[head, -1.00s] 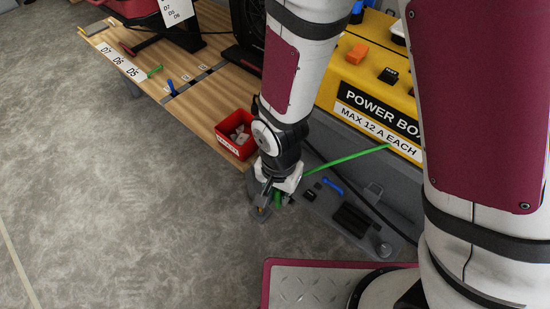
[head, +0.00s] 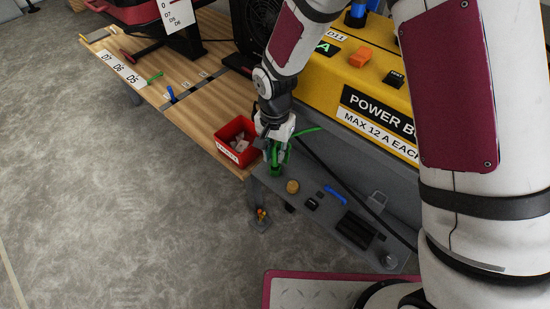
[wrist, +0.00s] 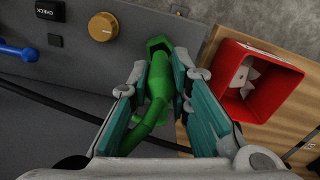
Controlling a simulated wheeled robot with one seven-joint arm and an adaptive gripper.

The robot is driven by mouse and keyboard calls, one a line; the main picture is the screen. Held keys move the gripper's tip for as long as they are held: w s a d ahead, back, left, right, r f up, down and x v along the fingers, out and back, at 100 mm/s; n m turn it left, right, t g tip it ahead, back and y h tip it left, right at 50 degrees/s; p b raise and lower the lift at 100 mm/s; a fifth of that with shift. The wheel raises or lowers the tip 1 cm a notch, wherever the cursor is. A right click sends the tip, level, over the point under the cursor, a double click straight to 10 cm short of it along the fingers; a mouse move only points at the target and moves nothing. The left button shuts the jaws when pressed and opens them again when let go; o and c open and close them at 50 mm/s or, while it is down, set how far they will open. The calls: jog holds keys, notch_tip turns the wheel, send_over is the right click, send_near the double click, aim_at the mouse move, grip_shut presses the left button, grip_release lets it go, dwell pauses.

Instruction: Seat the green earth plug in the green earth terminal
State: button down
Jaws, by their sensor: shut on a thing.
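My gripper (head: 276,158) is shut on the green earth plug (wrist: 157,88), with a jaw on each side of it in the wrist view. The plug also shows as bright green at the gripper in the head view (head: 277,166). Its green lead (head: 308,130) runs back toward the yellow power box. The gripper is over the left end of the grey panel, close beside the red bin. Beyond the plug in the wrist view is a darker green hollow shape; I cannot tell whether it is the plug's end or the green earth terminal. The plug's contact with the panel is hidden.
The grey panel (head: 352,205) carries a brass knob (head: 292,186), black buttons and a blue handle (head: 336,194). A red bin (head: 236,140) with pale pieces stands on the wooden bench. A black cable crosses behind. The yellow power box (head: 365,95) rises behind the panel.

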aim_at(275, 159)
notch_tip(275, 159, down, 3)
jog(key=shift+b, duration=0.4)
jog(key=shift+r, duration=0.1)
jog(key=c, duration=1.5)
grip_release()
notch_tip(275, 159, up, 12)
jog(key=p, duration=0.3)
